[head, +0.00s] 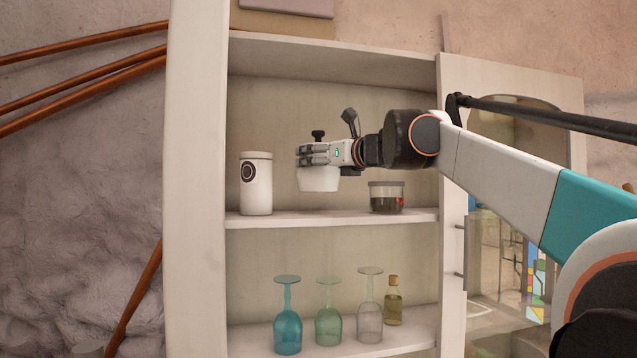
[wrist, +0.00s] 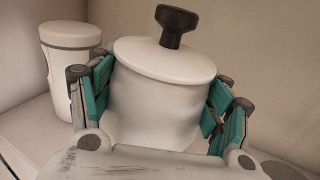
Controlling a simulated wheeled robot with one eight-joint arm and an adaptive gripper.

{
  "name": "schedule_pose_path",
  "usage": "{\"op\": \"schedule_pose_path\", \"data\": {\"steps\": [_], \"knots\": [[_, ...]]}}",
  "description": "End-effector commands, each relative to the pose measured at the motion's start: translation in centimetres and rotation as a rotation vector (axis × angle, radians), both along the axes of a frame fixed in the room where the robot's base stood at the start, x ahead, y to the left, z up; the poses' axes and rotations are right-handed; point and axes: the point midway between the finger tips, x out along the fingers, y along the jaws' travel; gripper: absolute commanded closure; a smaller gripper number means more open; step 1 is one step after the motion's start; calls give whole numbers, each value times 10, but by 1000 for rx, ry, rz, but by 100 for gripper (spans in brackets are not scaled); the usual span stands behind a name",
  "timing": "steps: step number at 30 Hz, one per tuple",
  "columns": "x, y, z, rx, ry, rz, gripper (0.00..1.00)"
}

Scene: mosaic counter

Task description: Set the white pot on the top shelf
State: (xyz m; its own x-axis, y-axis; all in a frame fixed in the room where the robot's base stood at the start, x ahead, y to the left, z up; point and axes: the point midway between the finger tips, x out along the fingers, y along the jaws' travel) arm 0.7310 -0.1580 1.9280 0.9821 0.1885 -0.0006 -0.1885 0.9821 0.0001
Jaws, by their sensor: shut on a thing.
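The white pot (head: 318,181) with a white lid and a dark knob is in my gripper (head: 312,155), inside the open cabinet. In the head view it hangs above the top shelf (head: 330,219), with a gap between its base and the board. In the wrist view the pot (wrist: 150,110) stands between the teal finger pads of my gripper (wrist: 160,105), which is shut on its sides. The pot looks upright. My fingers hide part of its upper body in the head view, and its base is hidden in the wrist view.
A white canister (head: 256,185) stands on the shelf to the left, and a glass jar with dark contents (head: 386,197) to the right. Shelf between them is clear. Upturned glasses (head: 328,318) and a bottle (head: 393,303) stand below. The open door (head: 560,75) is at right.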

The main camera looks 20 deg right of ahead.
Motion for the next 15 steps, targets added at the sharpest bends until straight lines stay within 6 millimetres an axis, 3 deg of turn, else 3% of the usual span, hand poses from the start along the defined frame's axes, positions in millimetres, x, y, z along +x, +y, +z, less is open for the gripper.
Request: {"op": "schedule_pose_path", "data": {"steps": [15], "knots": [[0,0,-49,1,-1,0,95]]}}
